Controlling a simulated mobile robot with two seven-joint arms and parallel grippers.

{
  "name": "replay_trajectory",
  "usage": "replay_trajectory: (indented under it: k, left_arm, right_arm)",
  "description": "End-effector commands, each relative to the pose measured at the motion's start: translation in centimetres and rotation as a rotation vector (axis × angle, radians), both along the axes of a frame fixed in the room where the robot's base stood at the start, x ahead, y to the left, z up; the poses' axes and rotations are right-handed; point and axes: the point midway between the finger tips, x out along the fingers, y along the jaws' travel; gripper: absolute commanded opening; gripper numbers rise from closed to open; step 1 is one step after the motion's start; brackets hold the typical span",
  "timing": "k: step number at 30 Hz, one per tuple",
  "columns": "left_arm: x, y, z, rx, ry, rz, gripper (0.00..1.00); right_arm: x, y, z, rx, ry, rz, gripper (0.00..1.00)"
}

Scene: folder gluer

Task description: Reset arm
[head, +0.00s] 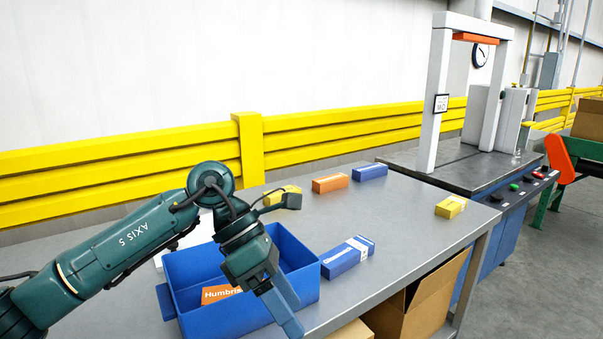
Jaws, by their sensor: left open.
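My left arm (130,238) comes in from the left over the grey table (400,232). My left gripper (280,305) points down over the front right part of a blue bin (200,268); its finger covers part of the bin's front wall. The gripper is open, with nothing seen in it. An orange box (218,294) with white lettering lies inside the bin, partly hidden by the front wall. My right arm and gripper are not in view.
A blue box (347,258) lies right of the bin. Yellow (283,195), orange (330,183) and blue (369,172) boxes lie further back, another yellow box (450,207) at right. A white-framed machine (437,95) stands behind; an open carton (415,300) is below the table edge.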

Motion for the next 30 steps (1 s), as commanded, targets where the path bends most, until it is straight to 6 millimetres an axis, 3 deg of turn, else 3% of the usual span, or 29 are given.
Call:
replay_trajectory:
  k: [3,8,12,16,20,24,27,28,30]
  left_arm:
    - [-3.1,-4.2,-0.1,-0.267,0.208,0.043,0.75]
    - [-5.3,-7.8,2.3,-0.648,0.553,0.206,0.75]
    - [-4.3,-7.9,4.1,-0.932,0.882,0.431,0.75]
    - [-1.8,-5.8,3.6,-1.145,1.201,0.703,0.75]
    - [0.6,-2.1,0.1,-1.3,1.52,1.03,0.75]
    - [1.2,2.6,-6.9,-1.39,1.851,1.437,0.75]
    - [-0.7,6.1,-13.1,-1.394,2.073,1.759,0.75]
    - [-1.7,7.0,-14.9,1.38,-2.124,-1.847,0.75]
    - [-4.1,8.8,-18.6,1.195,-1.987,-1.819,0.75]
  right_arm:
    - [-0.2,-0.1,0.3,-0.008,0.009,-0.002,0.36]
    - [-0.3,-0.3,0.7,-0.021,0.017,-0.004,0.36]
    - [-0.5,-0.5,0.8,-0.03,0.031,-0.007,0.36]
    - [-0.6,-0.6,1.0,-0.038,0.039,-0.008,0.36]
    - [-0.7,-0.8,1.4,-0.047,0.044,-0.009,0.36]
    - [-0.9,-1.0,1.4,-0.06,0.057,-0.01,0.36]
    - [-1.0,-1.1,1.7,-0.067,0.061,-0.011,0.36]
    - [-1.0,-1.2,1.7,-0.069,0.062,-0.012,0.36]
    - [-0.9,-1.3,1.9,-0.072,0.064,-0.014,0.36]
